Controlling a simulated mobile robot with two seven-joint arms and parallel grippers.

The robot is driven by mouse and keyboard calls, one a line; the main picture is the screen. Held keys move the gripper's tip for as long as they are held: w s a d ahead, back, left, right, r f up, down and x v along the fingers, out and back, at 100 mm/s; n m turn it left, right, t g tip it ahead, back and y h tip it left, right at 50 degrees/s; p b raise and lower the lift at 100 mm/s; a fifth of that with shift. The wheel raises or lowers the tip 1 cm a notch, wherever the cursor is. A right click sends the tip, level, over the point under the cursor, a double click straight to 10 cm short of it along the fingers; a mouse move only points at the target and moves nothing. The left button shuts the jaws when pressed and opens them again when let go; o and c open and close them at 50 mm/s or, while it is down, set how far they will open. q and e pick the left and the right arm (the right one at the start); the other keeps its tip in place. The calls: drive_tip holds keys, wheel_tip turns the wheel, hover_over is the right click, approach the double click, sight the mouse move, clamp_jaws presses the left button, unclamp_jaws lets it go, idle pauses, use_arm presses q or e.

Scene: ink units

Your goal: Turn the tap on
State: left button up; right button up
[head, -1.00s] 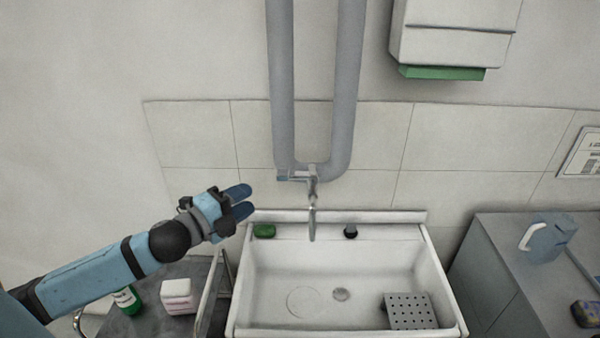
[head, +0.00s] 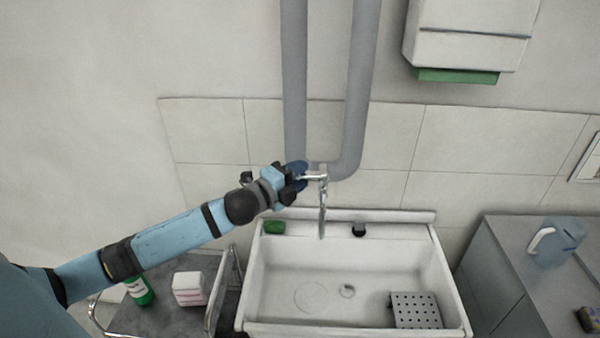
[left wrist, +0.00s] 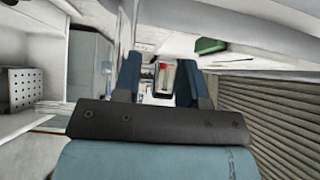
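The metal tap (head: 323,194) stands out from the wall below the grey pipes, with its spout pointing down over the white sink (head: 252,290). My left gripper (head: 298,172) is at the left side of the tap, close to its lever (head: 312,177). In the head view I cannot tell if they touch. In the left wrist view the two blue fingers of my left gripper (left wrist: 160,78) stand apart, with a small red and dark shape between them that I cannot name for sure. I cannot see clear running water. My right gripper is out of view.
A green sponge (head: 275,227) and a small dark object (head: 359,230) sit on the sink's back ledge. A trolley (head: 150,318) at left holds a green bottle (head: 139,290) and a white-pink block (head: 187,289). A grey cabinet (head: 495,270) with a blue jug (head: 557,242) stands right.

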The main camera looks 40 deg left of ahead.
use_arm(q)
drive_tip(key=shift+w+d, duration=0.1)
drive_tip(key=shift+w, duration=0.1)
clamp_jaws()
